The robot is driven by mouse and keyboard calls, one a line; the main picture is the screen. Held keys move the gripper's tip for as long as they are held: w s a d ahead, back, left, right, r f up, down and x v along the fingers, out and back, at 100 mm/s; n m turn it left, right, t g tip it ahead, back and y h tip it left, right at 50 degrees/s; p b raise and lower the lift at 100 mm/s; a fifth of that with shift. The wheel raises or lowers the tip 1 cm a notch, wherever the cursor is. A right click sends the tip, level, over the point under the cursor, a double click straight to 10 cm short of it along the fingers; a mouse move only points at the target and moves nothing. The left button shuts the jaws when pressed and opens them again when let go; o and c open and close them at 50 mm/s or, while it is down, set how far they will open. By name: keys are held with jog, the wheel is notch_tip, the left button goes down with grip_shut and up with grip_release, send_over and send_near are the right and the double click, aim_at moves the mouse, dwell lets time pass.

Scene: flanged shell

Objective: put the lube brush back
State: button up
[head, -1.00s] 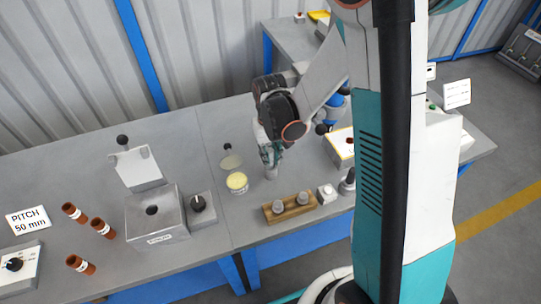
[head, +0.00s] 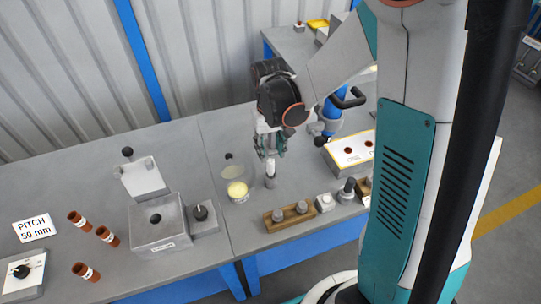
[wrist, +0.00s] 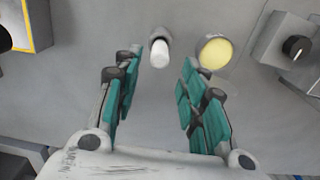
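My gripper (head: 269,153) points down over the bench, its teal-padded fingers spread apart and open in the wrist view (wrist: 160,75). A pale upright cylinder (head: 270,182) stands on the bench below the fingertips. In the wrist view the cylinder (wrist: 160,50) shows a white rounded end, just beyond the fingertips and between their lines, apart from both. It may be the lube brush or its holder; I cannot tell which. To its left in the head view is a clear pot (head: 237,189) with yellow contents; the pot is at the right in the wrist view (wrist: 214,52).
A wooden block (head: 289,217) with two grey pegs stands in front. A steel block (head: 160,222) and a black-knobbed box (head: 203,216) are to the left, with several brown tubes (head: 107,235) beyond. A yellow-edged white panel (head: 350,150) is to the right.

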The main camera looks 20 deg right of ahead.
notch_tip(320, 180, up, 4)
jog(key=shift+f+p, duration=0.2)
jog(key=shift+p, duration=0.2)
jog(key=s+r+t, duration=0.7)
jog(key=s+r, duration=0.8)
jog(key=shift+s, duration=0.1)
jog(key=shift+c, duration=0.3)
dwell(0.5)
